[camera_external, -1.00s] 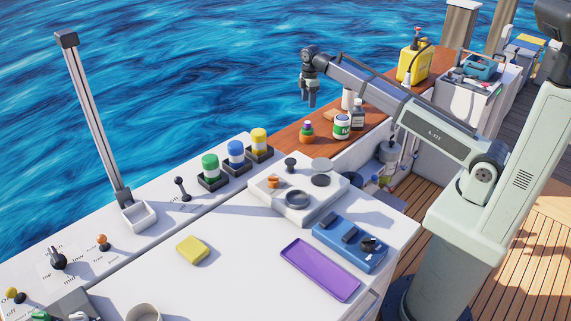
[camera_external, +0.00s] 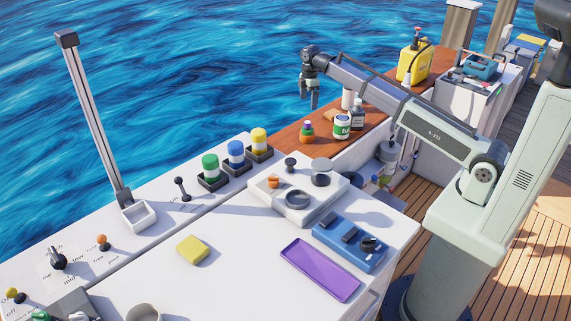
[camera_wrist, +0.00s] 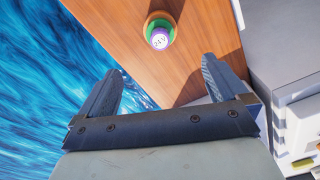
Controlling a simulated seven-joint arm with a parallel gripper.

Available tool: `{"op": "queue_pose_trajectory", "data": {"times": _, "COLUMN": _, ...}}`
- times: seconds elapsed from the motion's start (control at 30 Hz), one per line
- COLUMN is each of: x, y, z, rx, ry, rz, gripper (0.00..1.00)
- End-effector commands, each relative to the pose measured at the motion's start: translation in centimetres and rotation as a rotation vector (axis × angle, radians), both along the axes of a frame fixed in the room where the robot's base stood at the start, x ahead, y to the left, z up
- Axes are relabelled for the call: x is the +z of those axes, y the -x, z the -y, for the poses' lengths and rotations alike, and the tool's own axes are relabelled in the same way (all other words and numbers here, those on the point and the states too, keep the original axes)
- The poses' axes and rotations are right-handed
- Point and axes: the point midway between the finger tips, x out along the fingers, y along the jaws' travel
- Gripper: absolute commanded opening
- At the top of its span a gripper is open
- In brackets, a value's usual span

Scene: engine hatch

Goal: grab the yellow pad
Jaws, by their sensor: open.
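The yellow pad (camera_external: 193,250) lies flat on the white worktop (camera_external: 228,275), left of the purple tray. My gripper (camera_external: 309,101) hangs in the air at the upper middle of the external view, far behind and to the right of the pad, with its fingers pointing down. It is open and empty. In the wrist view my gripper (camera_wrist: 160,88) shows its two fingers apart, with wood and water below.
A purple tray (camera_external: 320,270) and a blue box with knobs (camera_external: 349,245) lie right of the pad. Green, blue and yellow cylinders (camera_external: 236,154) stand behind it. A tall post (camera_external: 93,120) rises at the left. Bottles (camera_external: 342,127) stand on the wooden ledge. Worktop around the pad is clear.

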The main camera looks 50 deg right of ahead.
Motion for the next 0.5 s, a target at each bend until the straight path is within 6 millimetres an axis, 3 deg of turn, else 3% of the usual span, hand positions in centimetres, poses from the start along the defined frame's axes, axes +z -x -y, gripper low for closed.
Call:
{"op": "queue_pose_trajectory", "data": {"times": 0.17, "x": 2.4, "y": -0.2, "z": 0.0, "rx": 0.0, "ry": 0.0, "rz": 0.003, "gripper": 1.0}}
{"op": "queue_pose_trajectory", "data": {"times": 0.5, "x": 11.2, "y": -0.2, "z": 0.0, "rx": 0.0, "ry": 0.0, "rz": 0.003, "gripper": 1.0}}
